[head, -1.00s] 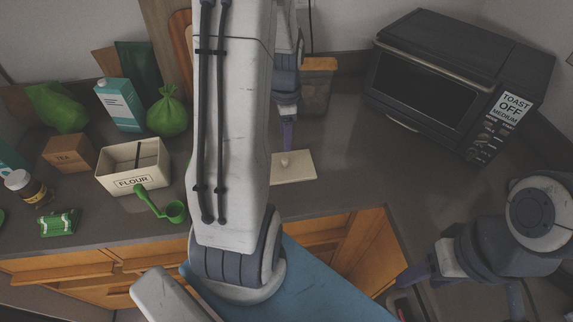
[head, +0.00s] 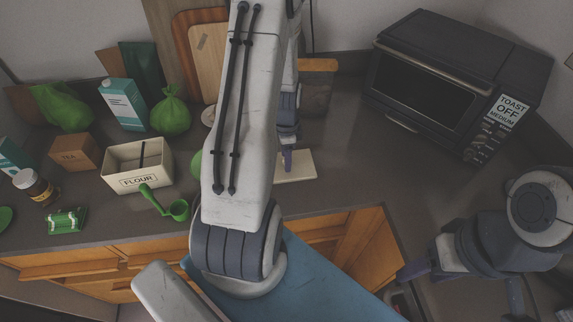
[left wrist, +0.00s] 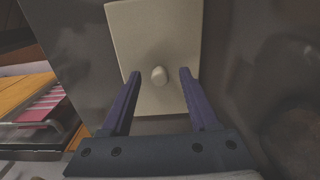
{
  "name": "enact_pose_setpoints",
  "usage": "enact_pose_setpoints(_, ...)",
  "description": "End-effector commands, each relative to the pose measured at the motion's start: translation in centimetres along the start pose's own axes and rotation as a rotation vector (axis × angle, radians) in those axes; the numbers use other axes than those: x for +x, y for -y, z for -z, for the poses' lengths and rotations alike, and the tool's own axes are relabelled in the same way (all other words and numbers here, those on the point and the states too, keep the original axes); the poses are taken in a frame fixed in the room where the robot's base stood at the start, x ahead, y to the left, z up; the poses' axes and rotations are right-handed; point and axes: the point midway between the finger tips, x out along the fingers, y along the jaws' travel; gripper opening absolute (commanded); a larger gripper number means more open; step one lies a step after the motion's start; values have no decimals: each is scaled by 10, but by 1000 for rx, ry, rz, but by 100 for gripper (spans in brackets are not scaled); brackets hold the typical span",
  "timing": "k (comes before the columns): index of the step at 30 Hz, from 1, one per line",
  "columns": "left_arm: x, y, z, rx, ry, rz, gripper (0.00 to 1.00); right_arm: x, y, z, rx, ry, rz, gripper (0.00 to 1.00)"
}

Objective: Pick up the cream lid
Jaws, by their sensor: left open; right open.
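The cream lid (head: 299,167) is a flat rectangular plate lying on the dark counter, partly hidden behind my left arm in the head view. In the left wrist view the lid (left wrist: 155,30) fills the upper middle, and its small round knob (left wrist: 159,76) shows between my fingers. My left gripper (left wrist: 159,75) is open, with one finger on each side of the knob and apart from it. In the head view my left gripper (head: 287,160) is over the lid's left part. My right gripper (head: 402,276) is open and empty at the lower right, away from the lid.
A cream flour box (head: 137,182) with a green scoop (head: 165,205) in front stands to the left. A toaster oven (head: 440,90) stands at the back right. An orange-topped container (head: 317,85) is behind the lid. The counter right of the lid is clear.

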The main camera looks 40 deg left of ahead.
Motion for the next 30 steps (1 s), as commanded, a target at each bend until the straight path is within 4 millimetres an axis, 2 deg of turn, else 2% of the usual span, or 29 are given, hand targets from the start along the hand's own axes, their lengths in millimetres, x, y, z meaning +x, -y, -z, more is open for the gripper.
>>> enact_pose_setpoints(2,0,0,0,0,0,0,61,0,0,0,0,0,0,55)
enact_pose_setpoints(5,0,0,0,-1,0,0,27,0,0,0,0,0,0,55)
enact_pose_setpoints(7,0,0,0,-1,0,0,0,0,0,0,0,0,0,55)
enact_pose_setpoints(17,-1,0,0,-1,0,0,0,0,0,0,0,0,0,55)
enact_pose_setpoints(22,-8,1,0,-1,-1,2,0,3,0,0,0,0,0,55)
enact_pose_setpoints(26,-22,1,0,0,-2,6,0,9,-1,0,0,0,0,55)
enact_pose_setpoints(29,-43,2,1,0,-3,9,0,15,-1,-1,-1,0,0,55)
enact_pose_setpoints(30,-47,-11,4,4,-2,4,0,18,-1,-1,-1,0,0,55)
